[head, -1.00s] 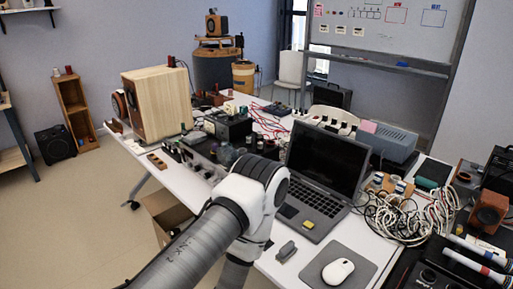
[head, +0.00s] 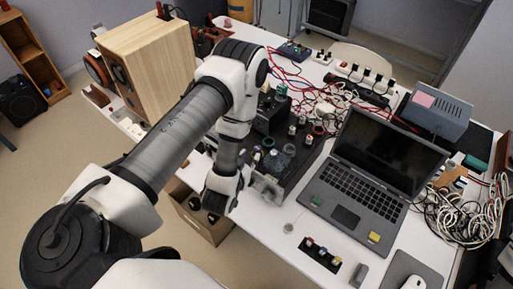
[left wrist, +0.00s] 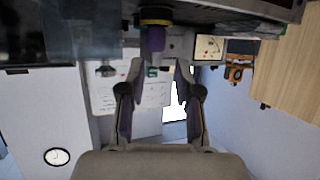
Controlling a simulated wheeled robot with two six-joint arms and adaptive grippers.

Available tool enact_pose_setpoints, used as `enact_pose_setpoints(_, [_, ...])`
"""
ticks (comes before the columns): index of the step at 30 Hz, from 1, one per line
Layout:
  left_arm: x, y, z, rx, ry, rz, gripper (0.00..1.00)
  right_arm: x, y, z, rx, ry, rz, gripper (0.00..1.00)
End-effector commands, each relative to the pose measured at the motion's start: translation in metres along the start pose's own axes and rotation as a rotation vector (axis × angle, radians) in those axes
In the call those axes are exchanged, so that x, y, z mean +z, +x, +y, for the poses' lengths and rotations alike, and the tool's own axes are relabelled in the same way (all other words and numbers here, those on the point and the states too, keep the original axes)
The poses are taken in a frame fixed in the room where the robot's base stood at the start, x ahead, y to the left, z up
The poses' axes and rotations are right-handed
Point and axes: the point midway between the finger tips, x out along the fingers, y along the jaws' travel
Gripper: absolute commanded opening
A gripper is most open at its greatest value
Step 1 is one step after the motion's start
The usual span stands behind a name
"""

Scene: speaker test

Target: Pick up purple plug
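The purple plug (left wrist: 153,38) shows at the top centre of the left wrist view, under a yellow and black ring. This view appears upside down. My left gripper (left wrist: 157,70) is open and empty, its two fingers apart. The plug appears just past the fingertips, roughly in line with the gap, and I see no contact. In the head view my left gripper (head: 264,182) is low by the dark equipment at the table's front edge, partly hard to make out. A small purple piece (head: 268,142) shows on that equipment. My right gripper is not in view.
A wooden speaker (head: 152,62) stands left of my arm. An open laptop (head: 345,216) lies to the right, with coiled cables (head: 455,212) beyond it. Red cables (head: 290,75) run behind. A strip with coloured knobs (head: 320,254) lies near the front edge.

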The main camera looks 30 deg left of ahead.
Motion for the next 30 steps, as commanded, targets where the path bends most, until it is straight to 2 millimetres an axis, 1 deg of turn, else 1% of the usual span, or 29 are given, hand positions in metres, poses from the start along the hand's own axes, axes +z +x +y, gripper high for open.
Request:
enact_pose_setpoints(1, [0.002, 0.008, 0.000, 0.000, -0.001, 0.004, 0.33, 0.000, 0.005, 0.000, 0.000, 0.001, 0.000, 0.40])
enact_pose_setpoints(8, [0.004, 0.041, 0.001, -0.001, -0.001, 0.003, 0.33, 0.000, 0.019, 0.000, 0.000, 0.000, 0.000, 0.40])
enact_pose_setpoints(9, [0.004, 0.050, 0.001, -0.001, -0.001, 0.004, 0.33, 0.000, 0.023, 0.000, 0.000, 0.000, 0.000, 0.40])
enact_pose_setpoints(12, [0.004, 0.067, 0.001, -0.001, -0.001, 0.003, 0.33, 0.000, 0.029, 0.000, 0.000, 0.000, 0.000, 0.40])
enact_pose_setpoints(15, [0.002, 0.074, 0.002, 0.000, 0.000, 0.001, 0.33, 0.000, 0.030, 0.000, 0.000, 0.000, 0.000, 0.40])
enact_pose_setpoints(20, [0.001, 0.073, 0.002, 0.000, 0.001, -0.001, 0.33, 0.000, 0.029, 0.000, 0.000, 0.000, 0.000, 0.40])
enact_pose_setpoints(21, [0.001, 0.073, 0.002, 0.000, 0.000, -0.001, 0.26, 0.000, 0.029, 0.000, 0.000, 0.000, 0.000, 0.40])
enact_pose_setpoints(23, [0.001, 0.073, 0.002, 0.000, 0.000, -0.001, 0.05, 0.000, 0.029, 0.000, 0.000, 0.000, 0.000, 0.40])
enact_pose_setpoints(24, [0.001, 0.073, 0.002, 0.000, 0.000, -0.001, 0.00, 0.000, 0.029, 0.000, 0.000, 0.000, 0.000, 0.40])
enact_pose_setpoints(30, [0.001, 0.073, 0.002, 0.000, 0.000, -0.001, 0.00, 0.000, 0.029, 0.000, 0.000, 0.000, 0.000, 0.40])
